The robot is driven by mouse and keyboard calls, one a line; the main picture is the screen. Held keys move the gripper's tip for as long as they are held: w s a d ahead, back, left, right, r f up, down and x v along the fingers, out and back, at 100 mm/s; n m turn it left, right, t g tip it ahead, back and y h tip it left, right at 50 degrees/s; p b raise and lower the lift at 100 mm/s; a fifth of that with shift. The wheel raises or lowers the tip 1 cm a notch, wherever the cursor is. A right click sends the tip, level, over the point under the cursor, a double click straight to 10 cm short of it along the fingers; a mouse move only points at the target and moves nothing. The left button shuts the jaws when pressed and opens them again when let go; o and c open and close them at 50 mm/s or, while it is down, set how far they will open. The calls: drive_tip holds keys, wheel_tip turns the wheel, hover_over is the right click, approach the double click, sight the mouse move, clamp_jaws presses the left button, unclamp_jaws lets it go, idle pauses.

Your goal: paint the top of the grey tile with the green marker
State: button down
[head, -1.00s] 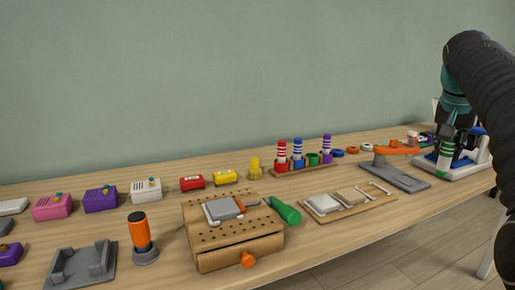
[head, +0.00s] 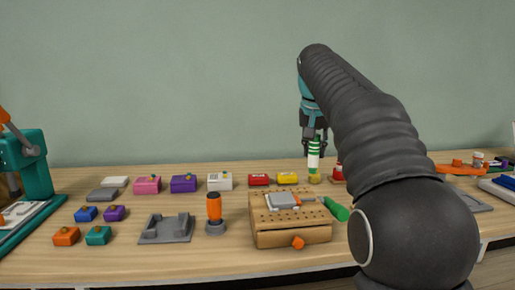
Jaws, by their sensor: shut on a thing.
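My gripper (head: 314,138) points down and is shut on the green marker (head: 314,156), a white and green striped stick held upright. It appears behind and to the right of the wooden block; the marker's lower end overlaps a small yellow object (head: 314,179) in the picture, and I cannot tell whether they touch. The grey tile (head: 281,200) lies flat in a light frame on top of the perforated wooden block (head: 291,235). The marker is apart from the tile.
An orange cylinder (head: 214,207) stands to the left. Red (head: 259,179) and yellow (head: 288,178) boxes sit behind. My arm hides much of the right side.

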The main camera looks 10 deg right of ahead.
drive_tip(key=s+a+r+n, duration=0.1)
drive_tip(key=s+a+n, duration=0.1)
drive_tip(key=a, duration=0.6)
drive_tip(key=shift+y, duration=0.4)
drive_tip(key=shift+d+f+b, duration=0.2)
drive_tip(key=shift+f+b, duration=0.65)
drive_tip(key=shift+f, duration=1.6)
drive_tip(key=shift+f, duration=0.45)
drive_tip(key=shift+a, duration=0.15)
drive_tip(key=shift+a, duration=0.5)
drive_tip(key=shift+a, duration=0.15)
drive_tip(key=shift+a, duration=0.55)
drive_tip(key=shift+s, duration=0.1)
